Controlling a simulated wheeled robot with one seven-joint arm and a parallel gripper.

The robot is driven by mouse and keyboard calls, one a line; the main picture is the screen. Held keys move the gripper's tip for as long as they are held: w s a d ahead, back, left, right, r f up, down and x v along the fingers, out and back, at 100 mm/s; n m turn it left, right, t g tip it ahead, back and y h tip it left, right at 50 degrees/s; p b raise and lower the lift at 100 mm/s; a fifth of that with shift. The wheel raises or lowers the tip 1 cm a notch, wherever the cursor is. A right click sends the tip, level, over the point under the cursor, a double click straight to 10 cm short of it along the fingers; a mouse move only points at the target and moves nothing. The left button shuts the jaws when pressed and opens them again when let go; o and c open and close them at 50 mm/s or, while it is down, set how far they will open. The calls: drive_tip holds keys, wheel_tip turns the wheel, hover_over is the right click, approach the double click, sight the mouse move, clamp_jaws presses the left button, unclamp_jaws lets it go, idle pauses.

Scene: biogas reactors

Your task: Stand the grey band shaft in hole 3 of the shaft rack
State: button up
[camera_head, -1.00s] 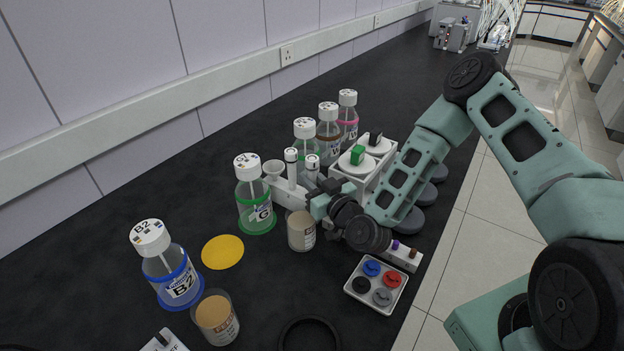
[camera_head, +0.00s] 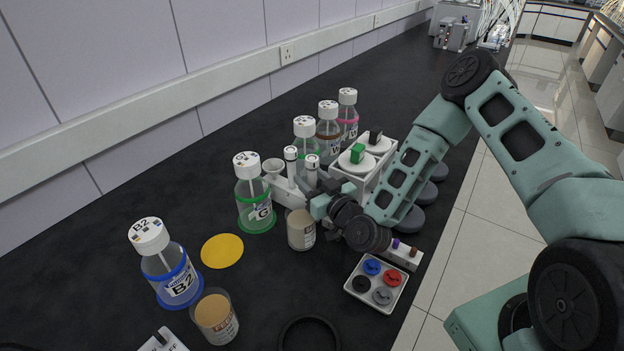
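A white block with a purple and a brown top (camera_head: 404,250) lies at the right bench edge. It looks like the shaft rack, but it is partly hidden behind my dark wrist and its hole numbers cannot be read. I cannot make out the grey band shaft. My gripper (camera_head: 316,204) is low over the bench, between a beige-filled jar and the white box. Its fingertips are too small and too covered to show whether they are open or hold anything.
Capped bottles, including B2 (camera_head: 173,270) and a green-ringed one (camera_head: 254,200), stand left and behind. A white holder (camera_head: 284,190) carries white-capped tubes. A beige jar (camera_head: 301,231) is close to my gripper. A tray of coloured knobs (camera_head: 376,284) lies in front.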

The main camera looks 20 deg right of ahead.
drive_tip(key=shift+s+d+f, duration=0.1)
drive_tip(key=shift+s+f, duration=0.05)
drive_tip(key=shift+s, duration=0.35)
drive_tip(key=b+v, duration=0.1)
drive_tip(key=v, duration=1)
drive_tip(key=shift+r, duration=0.2)
wheel_tip(320, 180, up, 6)
drive_tip(key=p, duration=0.5)
drive_tip(key=shift+f+p, duration=0.1)
drive_tip(key=shift+p, duration=0.25)
